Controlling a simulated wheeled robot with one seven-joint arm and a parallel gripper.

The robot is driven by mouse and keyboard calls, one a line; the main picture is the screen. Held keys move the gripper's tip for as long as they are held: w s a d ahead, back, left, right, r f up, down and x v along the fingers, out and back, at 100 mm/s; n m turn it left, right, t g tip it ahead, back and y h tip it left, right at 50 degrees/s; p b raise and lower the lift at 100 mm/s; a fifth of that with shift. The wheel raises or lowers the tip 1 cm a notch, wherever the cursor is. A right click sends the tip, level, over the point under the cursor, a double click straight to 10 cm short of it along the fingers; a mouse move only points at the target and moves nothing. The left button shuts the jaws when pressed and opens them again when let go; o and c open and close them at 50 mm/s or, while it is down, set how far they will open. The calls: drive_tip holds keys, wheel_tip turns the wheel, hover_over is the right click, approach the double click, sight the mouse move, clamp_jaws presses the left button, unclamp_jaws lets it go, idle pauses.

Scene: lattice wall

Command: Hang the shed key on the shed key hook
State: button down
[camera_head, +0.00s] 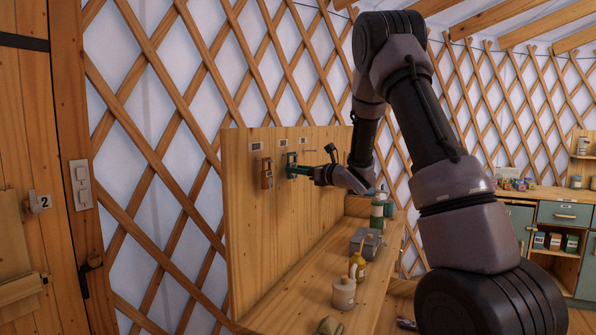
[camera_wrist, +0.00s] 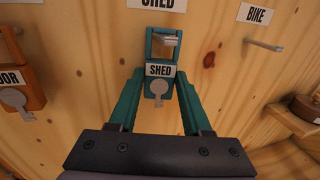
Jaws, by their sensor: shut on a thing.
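The shed key is a teal tag with a rectangular loop on top, a white SHED label and a grey key, seen in the wrist view (camera_wrist: 157,88); it also shows small in the head view (camera_head: 291,158). My gripper (camera_wrist: 160,80) has its teal fingers closed on the tag's sides; it also shows in the head view (camera_head: 290,169). The shed key hook (camera_wrist: 170,40), a metal peg under a SHED sign (camera_wrist: 157,3), appears within the loop's opening, its tip over the loop's right side. I cannot tell whether the loop rests on it.
An orange key tag (camera_wrist: 18,85) hangs just left, close to my gripper. An empty hook (camera_wrist: 264,44) under a BIKE sign (camera_wrist: 257,14) is to the right. Below the board (camera_head: 240,215), a wooden counter (camera_head: 310,295) holds jars, a grey box (camera_head: 366,241) and bottles.

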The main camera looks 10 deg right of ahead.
drive_tip(key=shift+c, duration=1.3)
unclamp_jaws()
drive_tip(key=shift+s+d, duration=0.1)
drive_tip(key=v, duration=1)
drive_tip(key=s+d+r+m+t+h, duration=0.15)
drive_tip(key=d+r+m+h, duration=0.6)
drive_tip(key=m, duration=0.75)
drive_tip(key=s+d+r+m+g+h, duration=0.2)
drive_tip(key=s+m+h, duration=0.35)
drive_tip(key=m, duration=0.75)
drive_tip(key=s+a+f+m+g+y, duration=0.1)
drive_tip(key=s+a+m+g, duration=0.2)
drive_tip(key=s+m, duration=0.7)
drive_tip(key=s+a+f+m+g+y, duration=0.1)
drive_tip(key=s+a+m, duration=0.4)
drive_tip(key=s+m, duration=0.5)
drive_tip(key=s+g+y, duration=0.1)
drive_tip(key=s+g, duration=0.1)
drive_tip(key=s, duration=0.4)
drive_tip(key=shift+a+f+y, duration=0.15)
drive_tip(key=shift+f+y, duration=0.15)
drive_tip(key=shift+f, duration=0.1)
